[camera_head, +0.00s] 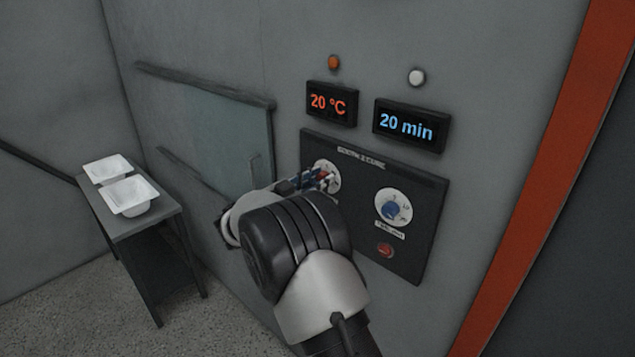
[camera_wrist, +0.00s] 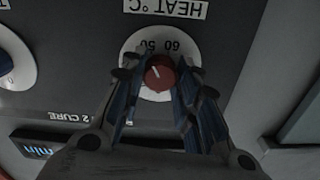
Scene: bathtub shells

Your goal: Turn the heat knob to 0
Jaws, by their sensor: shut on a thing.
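The heat knob (camera_wrist: 160,72) is red and sits on a white round dial (camera_wrist: 160,44) below the "HEAT °C" label, which appears upside down in the wrist view. My gripper (camera_wrist: 160,82) has its two fingers on either side of the knob, shut on it. In the head view my gripper (camera_head: 312,180) reaches the left dial of the dark panel (camera_head: 425,215) and hides most of the knob. The dial marks 50 and 60 show; others are covered by the fingers. The heat display (camera_head: 328,103) reads 20 °C in red.
A blue timer knob (camera_head: 391,210) on a white dial is right of the gripper, with a red button (camera_head: 385,250) below it. The time display (camera_head: 406,125) reads 20 min. A small table (camera_head: 150,222) with white shells (camera_head: 130,195) stands at the left.

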